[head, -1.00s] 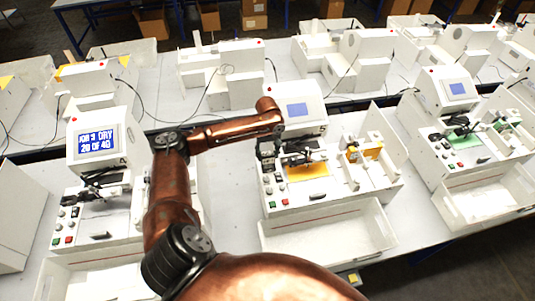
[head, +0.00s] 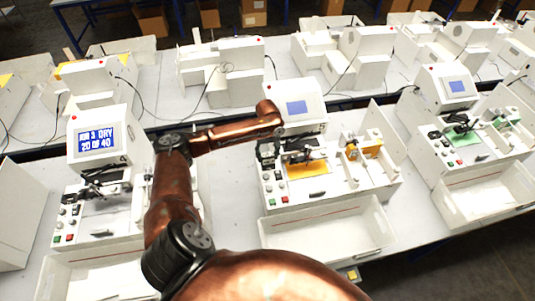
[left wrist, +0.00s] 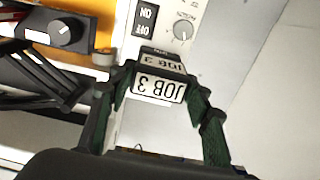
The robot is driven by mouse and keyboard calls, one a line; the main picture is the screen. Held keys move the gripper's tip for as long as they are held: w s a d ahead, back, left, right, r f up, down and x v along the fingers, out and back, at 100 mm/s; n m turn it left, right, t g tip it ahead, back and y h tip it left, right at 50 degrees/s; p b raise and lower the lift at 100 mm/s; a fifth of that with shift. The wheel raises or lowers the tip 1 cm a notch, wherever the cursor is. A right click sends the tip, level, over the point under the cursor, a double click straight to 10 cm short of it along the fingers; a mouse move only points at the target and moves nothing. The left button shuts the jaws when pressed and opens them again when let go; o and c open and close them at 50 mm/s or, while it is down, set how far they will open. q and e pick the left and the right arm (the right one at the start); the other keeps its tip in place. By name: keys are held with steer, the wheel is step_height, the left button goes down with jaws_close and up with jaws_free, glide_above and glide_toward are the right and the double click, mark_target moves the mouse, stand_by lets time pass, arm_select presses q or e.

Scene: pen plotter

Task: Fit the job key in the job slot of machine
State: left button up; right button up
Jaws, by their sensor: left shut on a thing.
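My left gripper (head: 267,152) is at the left end of the middle machine (head: 318,192), just above its control panel. In the left wrist view its green-padded fingers (left wrist: 160,90) are shut on the job key (left wrist: 160,88), a small block whose white label reads "JOB 3" upside down. A second, smaller "JOB 3" face (left wrist: 163,64) shows just beyond it, close to the panel. The job slot is hidden behind the key, and I cannot tell whether the key is in it. My right gripper is not in view.
In the left wrist view an ON/OFF switch (left wrist: 145,18) and a dial (left wrist: 183,30) lie just beyond the key. A black knob (left wrist: 63,32) is at the left. Similar machines stand left (head: 97,150) and right (head: 452,92). A white tray (head: 328,240) sits in front.

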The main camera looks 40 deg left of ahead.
arm_select(q)
steer(key=shift+s+f, duration=0.15)
steer(key=shift+f, duration=0.3)
steer(key=o, duration=1.2)
steer(key=shift+r, duration=0.1)
step_height(320, 180, up, 12)
